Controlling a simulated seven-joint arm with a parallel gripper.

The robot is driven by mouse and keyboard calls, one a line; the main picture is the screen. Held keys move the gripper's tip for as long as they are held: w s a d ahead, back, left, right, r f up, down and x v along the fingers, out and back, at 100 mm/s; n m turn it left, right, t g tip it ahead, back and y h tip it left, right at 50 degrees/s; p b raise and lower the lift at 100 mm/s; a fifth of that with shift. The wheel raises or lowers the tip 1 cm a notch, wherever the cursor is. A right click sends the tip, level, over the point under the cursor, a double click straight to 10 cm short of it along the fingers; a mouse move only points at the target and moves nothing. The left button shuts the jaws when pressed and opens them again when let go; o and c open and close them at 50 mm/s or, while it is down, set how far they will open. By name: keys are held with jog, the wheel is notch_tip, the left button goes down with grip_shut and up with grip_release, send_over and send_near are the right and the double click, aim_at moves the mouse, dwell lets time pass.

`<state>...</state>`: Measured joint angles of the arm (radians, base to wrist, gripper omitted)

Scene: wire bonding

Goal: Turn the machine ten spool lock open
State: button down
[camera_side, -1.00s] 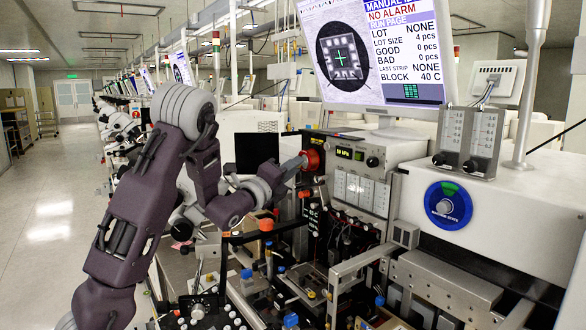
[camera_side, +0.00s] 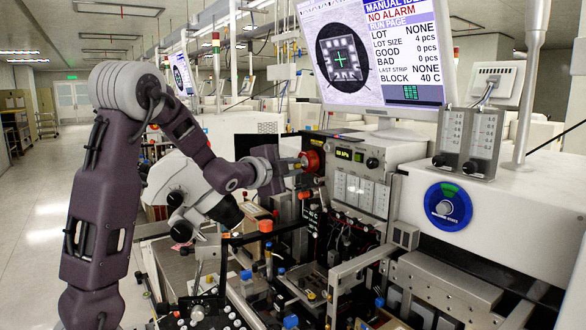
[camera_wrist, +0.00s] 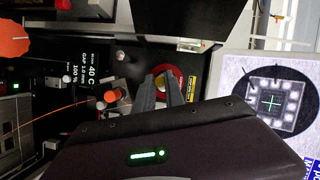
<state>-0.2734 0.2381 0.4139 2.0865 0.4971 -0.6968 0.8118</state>
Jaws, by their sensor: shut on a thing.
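The gripped middle is mostly hidden by the fingers, so the lock's angle cannot be read.
A small orange-red knob (camera_wrist: 113,95) with a wire sits close to my fingers. An orange disc (camera_wrist: 12,38) shows at the upper left. The monitor (camera_side: 375,55) stands above right. A blue round dial (camera_side: 448,206) is at right. Rails and posts crowd the space below.

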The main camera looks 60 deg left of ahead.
jog(key=n+g+h, duration=0.1)
jog(key=n, duration=0.2)
jog(key=shift+a+r, duration=0.15)
jog(key=n+h, duration=0.2)
jog(key=n, duration=0.2)
jog(key=shift+r+g+h, duration=0.1)
jog(key=shift+g+h, duration=0.3)
jog(key=shift+n, duration=0.3)
jog(key=c, duration=1.4)
grip_release()
notch_tip(320, 180, up, 10)
